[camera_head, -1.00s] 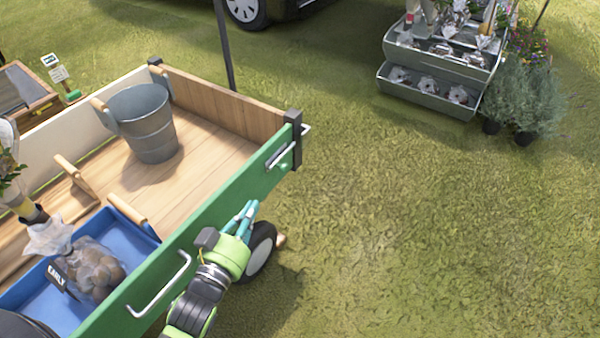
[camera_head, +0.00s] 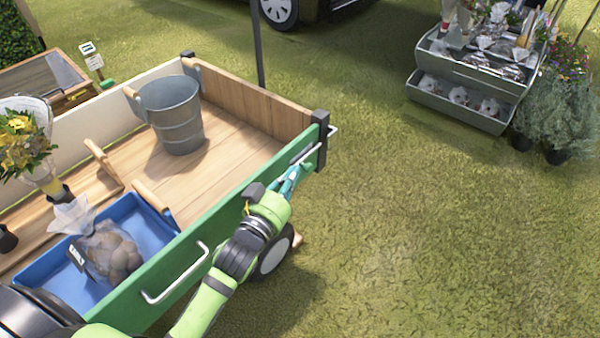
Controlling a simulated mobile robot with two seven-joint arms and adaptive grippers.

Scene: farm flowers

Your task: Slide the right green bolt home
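The right bolt (camera_head: 327,137) is a silver rod at the right end of the cart's green side panel (camera_head: 235,205), by the black corner post (camera_head: 321,140). A small green knob (camera_head: 309,165) shows just below it. My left gripper (camera_head: 293,177), with teal fingers, is outside the panel, its tips close to the knob. I cannot tell whether they touch it or how far apart they are. The fingers hide part of the area around the bolt. My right gripper is not in view.
The cart bed holds a grey bucket (camera_head: 176,125), a blue tray (camera_head: 152,222) and a bag of brown round items (camera_head: 110,250). A silver handle (camera_head: 178,279) juts from the panel.

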